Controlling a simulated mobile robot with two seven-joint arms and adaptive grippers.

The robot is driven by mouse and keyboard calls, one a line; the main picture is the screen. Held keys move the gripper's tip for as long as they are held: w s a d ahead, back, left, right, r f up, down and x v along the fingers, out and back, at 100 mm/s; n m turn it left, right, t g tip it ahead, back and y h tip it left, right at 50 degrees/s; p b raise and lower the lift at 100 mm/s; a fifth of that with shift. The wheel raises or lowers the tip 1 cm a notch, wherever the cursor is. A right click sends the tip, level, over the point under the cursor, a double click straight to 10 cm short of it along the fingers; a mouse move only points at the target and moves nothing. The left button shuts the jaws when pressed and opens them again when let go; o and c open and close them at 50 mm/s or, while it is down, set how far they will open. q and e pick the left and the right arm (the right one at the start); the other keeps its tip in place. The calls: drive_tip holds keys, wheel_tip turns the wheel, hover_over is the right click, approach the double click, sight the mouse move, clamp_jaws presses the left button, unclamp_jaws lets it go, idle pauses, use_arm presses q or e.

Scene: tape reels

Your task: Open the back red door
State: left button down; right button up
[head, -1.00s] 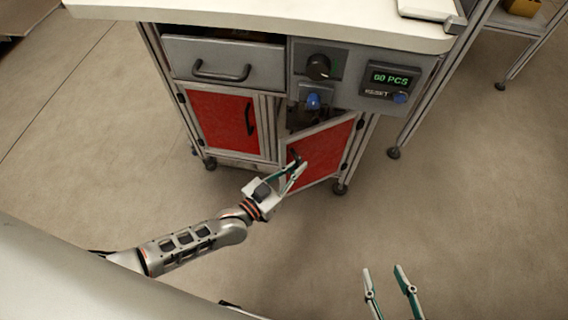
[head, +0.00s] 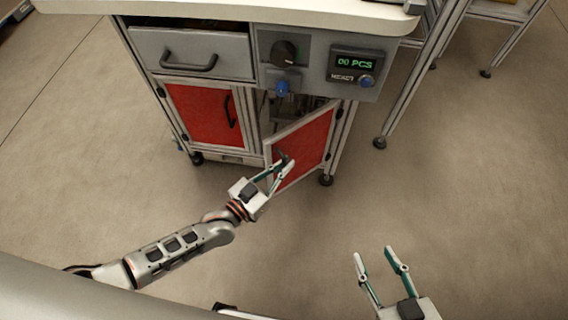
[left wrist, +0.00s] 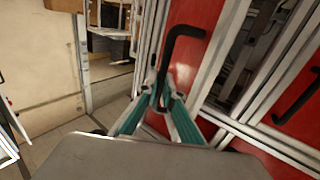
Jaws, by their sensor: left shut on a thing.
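The cabinet has two red doors in the head view. The right-hand red door (head: 305,142) stands ajar, its free left edge swung out and its right edge at the cabinet post. My left gripper (head: 284,167) is shut on this door's black handle. In the left wrist view the bent black handle (left wrist: 172,48) rises from between my fingers in front of the red panel (left wrist: 196,65). The left-hand red door (head: 203,114) is closed, with its own black handle (head: 229,111). My right gripper (head: 373,255) is open and empty, low in the head view.
Above the doors are a grey drawer (head: 193,50), a black knob (head: 284,53) and a counter display (head: 354,64). A white worktop (head: 230,10) overhangs them. Floor (head: 470,200) to the right is clear. A table leg (head: 410,85) stands right of the cabinet.

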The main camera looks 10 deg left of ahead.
use_arm(q)
drive_tip(key=shift+s+f, duration=0.1)
drive_tip(key=c, duration=2.5)
unclamp_jaws()
drive_tip(key=shift+a, duration=0.1)
drive_tip(key=v, duration=0.7)
drive_tip(key=shift+s, duration=0.2)
